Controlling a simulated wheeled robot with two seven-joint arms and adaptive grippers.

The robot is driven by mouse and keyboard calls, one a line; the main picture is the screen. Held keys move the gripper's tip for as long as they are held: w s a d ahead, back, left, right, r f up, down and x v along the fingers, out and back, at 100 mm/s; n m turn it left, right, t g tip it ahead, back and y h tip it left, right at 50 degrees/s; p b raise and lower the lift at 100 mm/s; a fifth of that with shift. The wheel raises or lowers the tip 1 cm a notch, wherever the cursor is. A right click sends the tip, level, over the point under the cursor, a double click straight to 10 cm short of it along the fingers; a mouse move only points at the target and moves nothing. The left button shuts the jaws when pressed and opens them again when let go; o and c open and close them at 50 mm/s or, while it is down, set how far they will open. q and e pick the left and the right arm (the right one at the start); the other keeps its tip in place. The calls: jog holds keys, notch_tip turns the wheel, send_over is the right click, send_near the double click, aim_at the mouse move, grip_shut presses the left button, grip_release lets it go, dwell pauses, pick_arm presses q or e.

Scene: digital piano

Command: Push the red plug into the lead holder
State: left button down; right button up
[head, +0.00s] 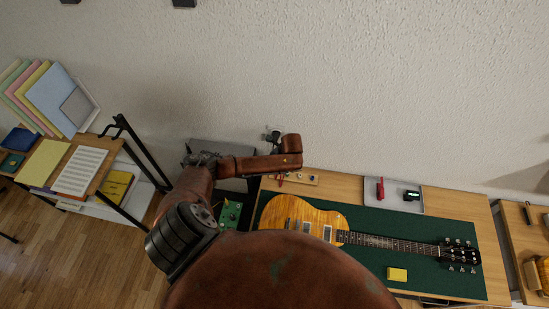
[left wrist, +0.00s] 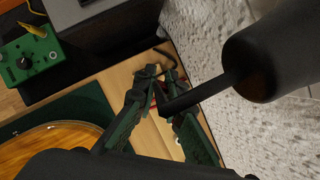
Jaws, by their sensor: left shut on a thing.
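My left gripper (left wrist: 160,74) shows in the left wrist view, its two dark green fingers close together at the tips. A little red, likely the red plug (left wrist: 153,101), shows between the fingers, mostly hidden by them and a black bar. In the head view my brown left arm hides most of the gripper. A small red piece (head: 280,181) shows just below the arm's end, at the left of a pale wooden board with small dark fittings (head: 303,178), likely the lead holder. I cannot tell whether the plug is in the holder. My right gripper is out of view.
An orange electric guitar (head: 290,214) lies on a green mat (head: 440,225) with a yellow block (head: 397,274). A grey tray (head: 398,207) at the back holds a red item (head: 380,189) and a black item (head: 411,195). A green pedal (left wrist: 27,58) is left. The textured wall is close behind.

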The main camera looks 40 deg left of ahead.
pick_arm(q)
jog(key=shift+f+b, duration=0.95)
jog(key=shift+f, duration=1.05)
jog(key=shift+p, duration=0.35)
jog(key=shift+p, duration=0.65)
jog(key=shift+f+b, duration=0.8)
jog(key=shift+f, duration=0.75)
jog(key=c, duration=1.9)
grip_release()
jog(key=shift+c, duration=0.2)
